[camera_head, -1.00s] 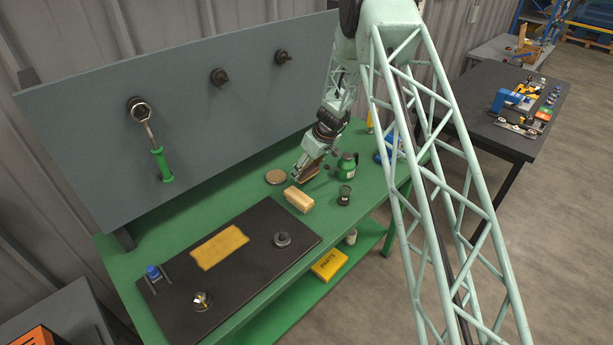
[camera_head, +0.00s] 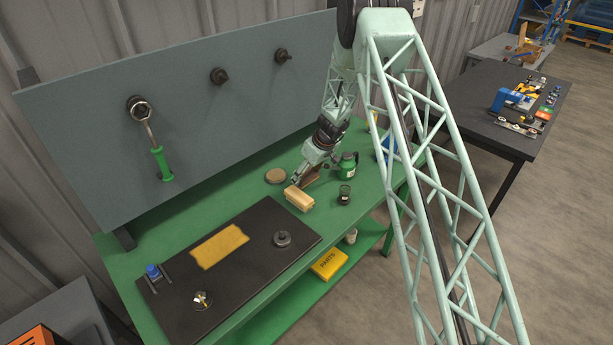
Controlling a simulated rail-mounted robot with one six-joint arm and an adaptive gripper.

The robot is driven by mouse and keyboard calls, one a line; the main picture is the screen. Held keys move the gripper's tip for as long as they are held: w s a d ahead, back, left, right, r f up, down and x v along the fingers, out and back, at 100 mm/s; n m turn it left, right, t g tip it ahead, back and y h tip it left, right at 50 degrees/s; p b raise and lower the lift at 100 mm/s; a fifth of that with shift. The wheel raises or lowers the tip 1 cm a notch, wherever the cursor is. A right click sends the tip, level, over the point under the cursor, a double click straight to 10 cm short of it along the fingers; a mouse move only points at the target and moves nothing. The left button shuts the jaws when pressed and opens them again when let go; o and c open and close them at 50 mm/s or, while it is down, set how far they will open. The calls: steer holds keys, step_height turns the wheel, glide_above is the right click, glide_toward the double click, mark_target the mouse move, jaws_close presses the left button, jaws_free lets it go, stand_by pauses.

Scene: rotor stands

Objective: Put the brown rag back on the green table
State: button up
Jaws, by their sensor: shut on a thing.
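My gripper (camera_head: 300,181) is over the back right part of the green table (camera_head: 240,190), pointing down and to the left. It is shut on the brown rag (camera_head: 312,177), a small dark brown patch beside the fingers and partly hidden by them. The rag is low over the table. I cannot tell whether it touches the tabletop. The gripper's tip is just behind a pale wooden block (camera_head: 299,201) in the picture.
A round tan disc (camera_head: 276,176) lies left of the gripper. A green can (camera_head: 347,164) and a dark jar (camera_head: 344,195) stand to its right. A black mat (camera_head: 255,222) at front left holds a yellow cloth (camera_head: 220,246) and small parts. A grey board (camera_head: 190,110) rises behind.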

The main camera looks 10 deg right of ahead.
steer(key=o, duration=0.6)
steer(key=shift+c, duration=0.2)
steer(key=shift+r+p, duration=0.15)
steer(key=shift+p, duration=0.15)
steer(key=b+v, duration=0.1)
steer(key=v, duration=1.1)
steer(key=shift+b, duration=0.35)
stand_by(0.4)
